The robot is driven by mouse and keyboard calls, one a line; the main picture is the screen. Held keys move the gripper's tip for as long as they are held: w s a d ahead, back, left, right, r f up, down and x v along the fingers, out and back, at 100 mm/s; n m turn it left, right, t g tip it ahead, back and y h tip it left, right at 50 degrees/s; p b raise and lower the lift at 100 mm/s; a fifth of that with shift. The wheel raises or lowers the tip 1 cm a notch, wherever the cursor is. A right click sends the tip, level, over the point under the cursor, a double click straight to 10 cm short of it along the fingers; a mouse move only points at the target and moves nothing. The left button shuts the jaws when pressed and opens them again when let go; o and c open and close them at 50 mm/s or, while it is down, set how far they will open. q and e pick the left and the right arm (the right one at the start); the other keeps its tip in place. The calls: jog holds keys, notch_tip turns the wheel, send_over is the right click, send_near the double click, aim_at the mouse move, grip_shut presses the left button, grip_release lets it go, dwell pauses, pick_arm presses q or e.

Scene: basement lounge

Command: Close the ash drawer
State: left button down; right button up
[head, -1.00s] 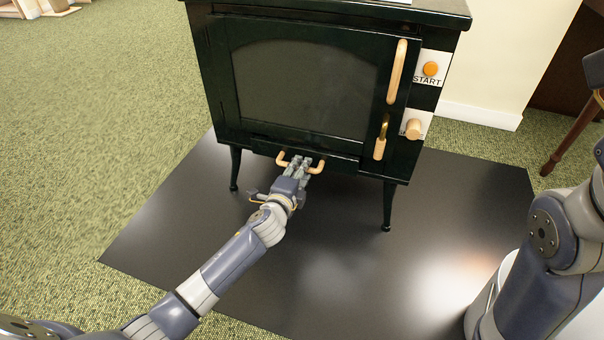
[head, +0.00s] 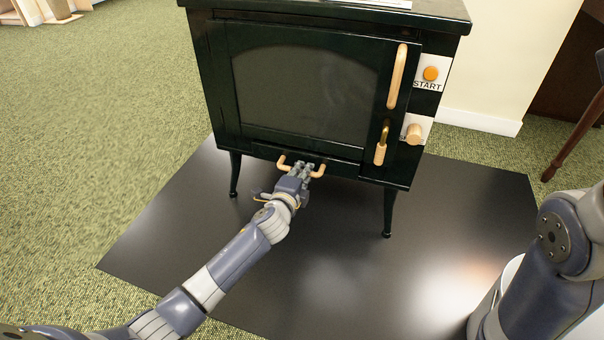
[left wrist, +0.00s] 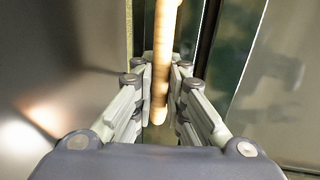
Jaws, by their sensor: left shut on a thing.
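The dark stove (head: 300,22) stands on thin legs on a black floor plate. The ash drawer (head: 343,167) is the low, narrow front under its glass door, with a pale wooden handle (head: 282,161). My left gripper (head: 305,170) is shut on this handle near its middle. In the left wrist view the handle (left wrist: 163,60) lies between the two fingers (left wrist: 160,85), beside the dark green drawer front. I cannot tell how far the drawer stands out, if at all. My right arm shows at the right edge, but its gripper is out of view.
The glass door (head: 305,90) above has a long wooden handle (head: 397,76) and a small latch (head: 381,147). An orange START button (head: 431,74) and a wooden knob (head: 414,132) sit at right. The black floor plate (head: 190,255) is clear at left. A chair leg (head: 572,145) stands far right.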

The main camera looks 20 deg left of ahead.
pick_arm(q)
jog(key=x, duration=0.2)
jog(key=shift+w+r, duration=0.15)
jog(key=shift+w, duration=0.2)
jog(key=c, duration=1.6)
grip_release()
jog(key=v, duration=1.2)
